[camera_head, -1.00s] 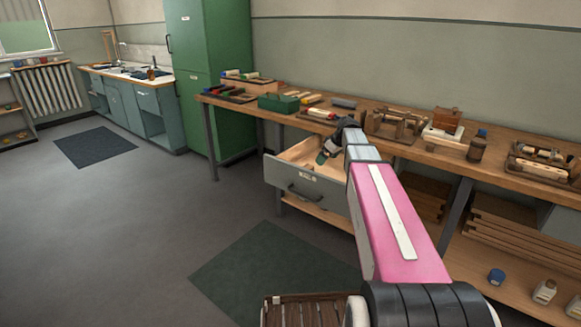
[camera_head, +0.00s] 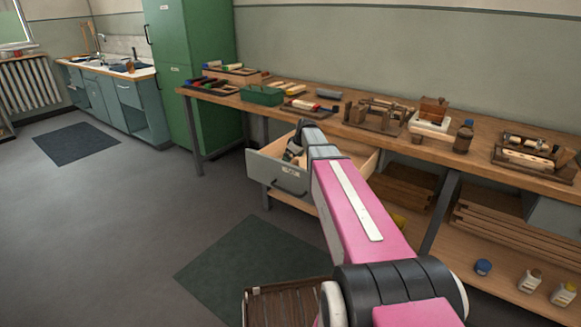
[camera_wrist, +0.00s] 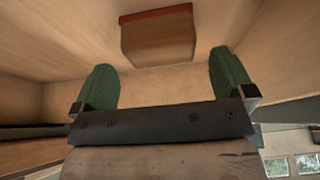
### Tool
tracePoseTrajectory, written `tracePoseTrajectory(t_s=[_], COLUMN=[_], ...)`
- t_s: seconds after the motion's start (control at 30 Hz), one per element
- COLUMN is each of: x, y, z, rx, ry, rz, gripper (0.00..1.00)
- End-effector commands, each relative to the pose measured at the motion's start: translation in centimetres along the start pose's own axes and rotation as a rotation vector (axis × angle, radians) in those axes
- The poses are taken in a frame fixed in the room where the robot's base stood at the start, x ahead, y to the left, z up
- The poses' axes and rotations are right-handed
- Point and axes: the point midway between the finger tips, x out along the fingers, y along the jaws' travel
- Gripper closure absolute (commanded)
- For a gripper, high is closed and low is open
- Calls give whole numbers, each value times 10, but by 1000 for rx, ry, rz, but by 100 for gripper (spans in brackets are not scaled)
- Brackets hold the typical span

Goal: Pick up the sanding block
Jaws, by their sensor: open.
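A tan block with a red-brown edge (camera_wrist: 157,38), which looks like the sanding block, lies inside the open drawer in the wrist view. My gripper (camera_wrist: 165,78) has its two green fingers spread wide, with nothing between them. The block is beyond the fingertips, roughly in line with the gap and apart from both. In the head view my gripper (camera_head: 293,151) is over or in the open drawer (camera_head: 277,174) under the bench. My arm and the drawer front hide the block there.
The workbench (camera_head: 335,120) above the drawer carries a green box (camera_head: 262,95), wooden jigs (camera_head: 380,112) and a brown bottle (camera_head: 463,138). Wood pieces and small bottles (camera_head: 530,281) stand on the lower shelf. The drawer walls close in around my gripper.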

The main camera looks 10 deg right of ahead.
Motion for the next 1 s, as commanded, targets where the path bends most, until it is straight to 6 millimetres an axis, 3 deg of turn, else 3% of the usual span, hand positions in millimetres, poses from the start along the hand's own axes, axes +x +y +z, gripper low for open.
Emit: tracePoseTrajectory(t_s=[0.27, 0.5, 0.53, 0.67, 1.0], x=[38, 41, 41, 41, 38], y=[0, -1, -1, -1, -1], z=[3, 3, 4, 4, 3], rx=[0, 0, 0, 0, 0], ry=[0, 1, 1, 0, 1], rz=[-1, 0, 0, 0, 0], gripper=[0, 0, 3, 46, 48])
